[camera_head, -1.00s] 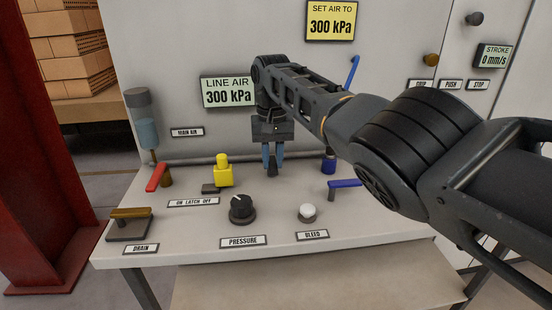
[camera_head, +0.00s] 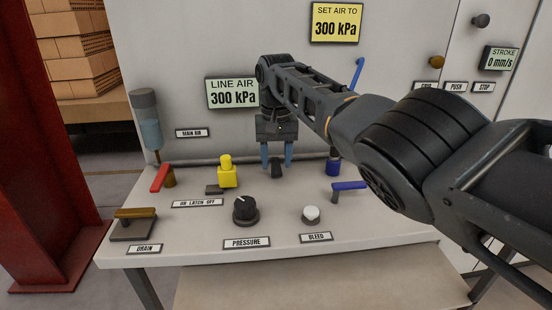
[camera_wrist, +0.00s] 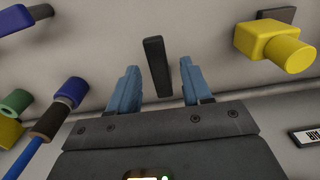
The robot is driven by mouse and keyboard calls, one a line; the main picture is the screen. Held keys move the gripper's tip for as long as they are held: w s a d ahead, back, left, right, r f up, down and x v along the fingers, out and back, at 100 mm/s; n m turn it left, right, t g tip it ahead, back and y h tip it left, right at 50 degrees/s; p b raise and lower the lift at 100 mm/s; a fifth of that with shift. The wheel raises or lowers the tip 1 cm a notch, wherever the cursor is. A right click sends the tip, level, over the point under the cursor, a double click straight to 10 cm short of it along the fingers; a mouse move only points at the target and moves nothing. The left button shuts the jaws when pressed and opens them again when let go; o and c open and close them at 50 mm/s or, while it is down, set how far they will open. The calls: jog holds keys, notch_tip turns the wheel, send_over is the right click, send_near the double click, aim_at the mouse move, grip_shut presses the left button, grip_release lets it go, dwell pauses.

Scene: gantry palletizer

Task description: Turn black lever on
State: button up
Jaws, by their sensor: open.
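The black lever (camera_wrist: 156,67) stands up from the panel, seen between and a little beyond my fingers in the wrist view. In the head view the black lever (camera_head: 277,168) shows at my fingertips. My gripper (camera_wrist: 157,78) is open, with one blue finger on each side of the lever. There is a gap between the lever and each finger, so they do not appear to touch it. In the head view my gripper (camera_head: 277,160) points down over the back of the panel.
A yellow block valve (camera_head: 228,172) and a red lever (camera_head: 160,177) are left of the gripper. A blue lever (camera_head: 349,186) and blue cap (camera_head: 333,168) are right. The black pressure knob (camera_head: 245,209) and white bleed button (camera_head: 311,213) are in front. The gauge reads 300 kPa (camera_head: 232,93).

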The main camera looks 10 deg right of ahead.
aim_at(276, 166)
notch_tip(276, 166, up, 8)
jog(key=shift+f+b, duration=0.25)
jog(key=shift+b, duration=0.1)
